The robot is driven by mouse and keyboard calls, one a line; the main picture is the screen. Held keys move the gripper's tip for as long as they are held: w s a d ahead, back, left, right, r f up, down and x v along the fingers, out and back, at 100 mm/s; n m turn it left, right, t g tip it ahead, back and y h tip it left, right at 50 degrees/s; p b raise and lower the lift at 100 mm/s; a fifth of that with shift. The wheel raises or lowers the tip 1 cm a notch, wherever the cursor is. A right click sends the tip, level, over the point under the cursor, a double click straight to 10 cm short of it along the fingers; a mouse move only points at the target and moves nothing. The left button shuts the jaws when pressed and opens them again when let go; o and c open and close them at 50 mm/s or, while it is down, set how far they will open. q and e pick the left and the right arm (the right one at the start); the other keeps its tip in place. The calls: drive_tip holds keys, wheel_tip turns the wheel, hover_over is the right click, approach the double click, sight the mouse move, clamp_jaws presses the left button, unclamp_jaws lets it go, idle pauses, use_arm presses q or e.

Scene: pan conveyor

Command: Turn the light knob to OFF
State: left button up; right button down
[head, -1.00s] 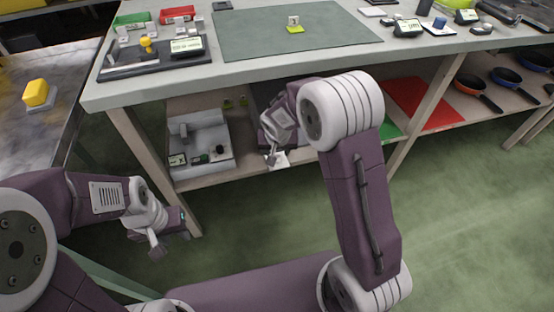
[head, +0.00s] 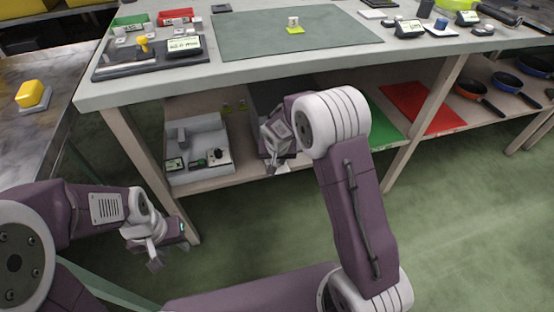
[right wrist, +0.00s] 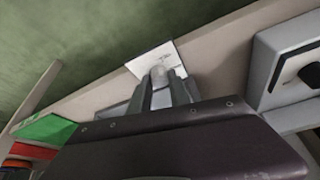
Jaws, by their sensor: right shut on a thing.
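In the right wrist view, a pale rounded knob (right wrist: 158,74) sits in front of a white plate (right wrist: 143,62) with small dark lettering at the shelf's front edge. My right gripper (right wrist: 162,84) is shut on this knob, which is mostly hidden between the fingers. The lettering is too small to read. In the head view, my right gripper (head: 277,168) is at the lower shelf's edge, and a sliver of the white plate (head: 284,169) shows beside it. My left gripper (head: 168,252) hangs away from the bench at the lower left. Its jaw gap is unclear.
A white box (head: 212,171) with a black knob (head: 215,153) stands on the lower shelf, left of my right gripper. Green and red boards (head: 424,105) and several pans (head: 471,86) lie to the right. The worktop (head: 260,70) is above my right gripper.

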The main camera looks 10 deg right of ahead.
drive_tip(key=shift+d+r+n+y+p, duration=0.1)
drive_tip(key=shift+r+n+y+p, duration=0.65)
drive_tip(key=shift+p, duration=3.7)
drive_tip(key=shift+d+r+n+y+p, duration=0.1)
drive_tip(key=shift+r+n+p, duration=0.75)
drive_tip(key=shift+p, duration=3.6)
wheel_tip(320, 180, down, 2)
drive_tip(key=n+p, duration=0.3)
drive_tip(key=p, duration=0.5)
drive_tip(key=shift+w+y, duration=0.15)
drive_tip(key=shift+y, duration=0.2)
drive_tip(key=shift+f+n+p, duration=0.35)
drive_tip(key=shift+n+p, duration=0.1)
drive_tip(key=shift+n, duration=0.15)
drive_tip(key=shift+f+n+y, duration=0.15)
drive_tip(key=shift+n+y, duration=0.25)
drive_tip(key=shift+f+n+b, duration=0.1)
drive_tip(key=shift+n+b, duration=0.2)
drive_tip(key=shift+d+n+g+y+b, duration=0.1)
drive_tip(key=shift+n+g+y+b, duration=0.45)
drive_tip(key=shift+n, duration=0.95)
drive_tip(key=c, duration=1.2)
unclamp_jaws()
